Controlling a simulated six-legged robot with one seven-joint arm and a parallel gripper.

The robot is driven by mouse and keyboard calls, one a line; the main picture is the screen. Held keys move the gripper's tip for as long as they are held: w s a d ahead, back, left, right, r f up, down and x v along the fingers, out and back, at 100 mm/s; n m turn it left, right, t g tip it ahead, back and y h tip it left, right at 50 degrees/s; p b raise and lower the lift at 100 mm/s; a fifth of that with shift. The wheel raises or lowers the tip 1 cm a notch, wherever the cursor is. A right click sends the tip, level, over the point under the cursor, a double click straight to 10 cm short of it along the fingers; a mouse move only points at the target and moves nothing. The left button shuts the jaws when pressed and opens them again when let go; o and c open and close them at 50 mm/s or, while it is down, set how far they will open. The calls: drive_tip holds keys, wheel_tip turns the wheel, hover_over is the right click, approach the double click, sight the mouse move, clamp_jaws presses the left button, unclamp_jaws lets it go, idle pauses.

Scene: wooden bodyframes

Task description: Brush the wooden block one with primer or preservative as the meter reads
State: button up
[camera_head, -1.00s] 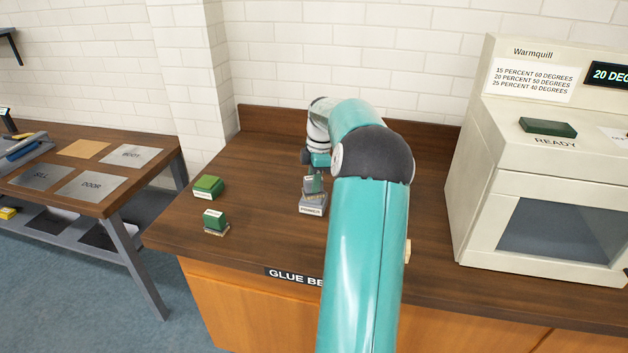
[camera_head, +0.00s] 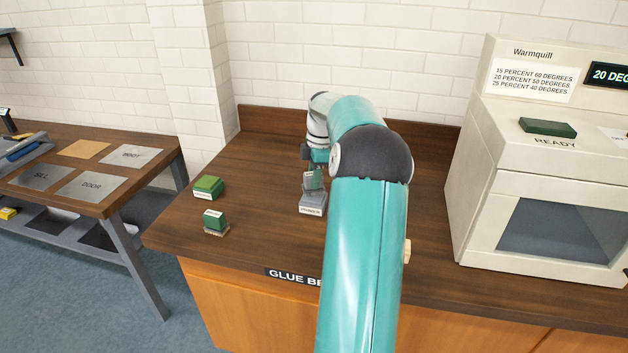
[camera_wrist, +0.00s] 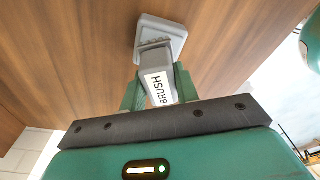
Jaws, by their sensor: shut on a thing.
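My gripper (camera_head: 313,180) is shut on a grey brush labelled BRUSH (camera_wrist: 158,88), its green fingers on either side of the handle in the wrist view. The brush's far end meets a grey stepped piece (camera_wrist: 163,35); I cannot tell whether it is in, on or just above it. In the head view a grey container (camera_head: 312,208) with a small label, seemingly PRIMER, stands on the bench directly under my gripper. I cannot make out wooden block one or a meter reading for it.
A green item (camera_head: 208,187) and a smaller green-topped item (camera_head: 215,220) stand on the brown bench (camera_head: 260,170) at left. A cream Warmquill oven (camera_head: 545,200) stands at right, a green block (camera_head: 547,127) on it. A side table (camera_head: 128,187) stands far left.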

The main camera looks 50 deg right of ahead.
drive_tip(key=shift+r, duration=2.7)
